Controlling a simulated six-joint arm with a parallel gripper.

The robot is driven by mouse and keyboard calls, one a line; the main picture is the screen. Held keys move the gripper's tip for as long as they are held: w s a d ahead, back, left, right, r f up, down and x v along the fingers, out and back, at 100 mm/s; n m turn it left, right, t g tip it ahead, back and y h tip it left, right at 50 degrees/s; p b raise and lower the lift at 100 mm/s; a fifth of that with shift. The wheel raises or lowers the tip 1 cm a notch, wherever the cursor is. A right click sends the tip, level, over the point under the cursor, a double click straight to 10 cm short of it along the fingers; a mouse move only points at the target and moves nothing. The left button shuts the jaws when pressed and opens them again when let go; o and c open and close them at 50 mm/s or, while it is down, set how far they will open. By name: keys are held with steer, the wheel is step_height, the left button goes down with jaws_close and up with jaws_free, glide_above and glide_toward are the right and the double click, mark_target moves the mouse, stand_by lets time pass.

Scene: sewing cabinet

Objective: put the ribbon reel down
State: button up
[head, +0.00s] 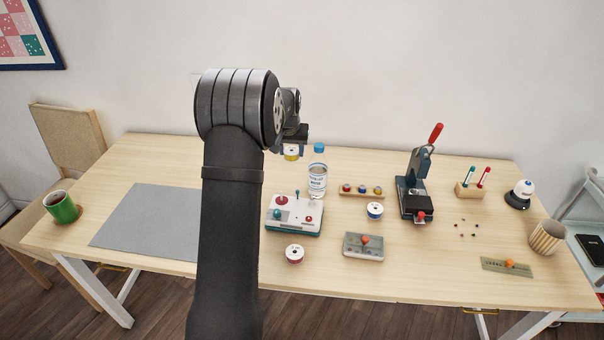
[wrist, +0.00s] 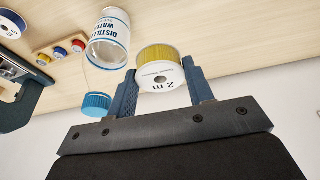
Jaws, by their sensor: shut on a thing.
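My gripper (head: 291,148) is shut on a ribbon reel (head: 291,155) with yellow ribbon and white faces. In the wrist view the reel (wrist: 162,75), marked "2 m", sits between the two blue fingers, and the gripper (wrist: 163,88) has one finger on each side of it. In the head view the reel hangs below the gripper, toward the back of the wooden table (head: 150,160). Its height above the table is hard to tell. A red ribbon reel (head: 294,254) and a blue ribbon reel (head: 375,209) stand on the table.
A water bottle (head: 317,180) with a blue cap stands close to the right of the held reel. A teal-and-white device (head: 294,216) is in front, and a rack of spools (head: 361,191) and a press (head: 414,190) are right. A grey mat (head: 150,222) lies bare at left.

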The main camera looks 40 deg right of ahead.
glide_above(304, 172)
steer(key=f, duration=1.5)
steer(key=shift+s+a+f, duration=0.3)
steer(key=shift+a+f, duration=0.05)
steer(key=shift+f, duration=0.1)
steer(key=o, duration=0.9)
steer(key=shift+o, duration=0.2)
steer(key=v, duration=1.2)
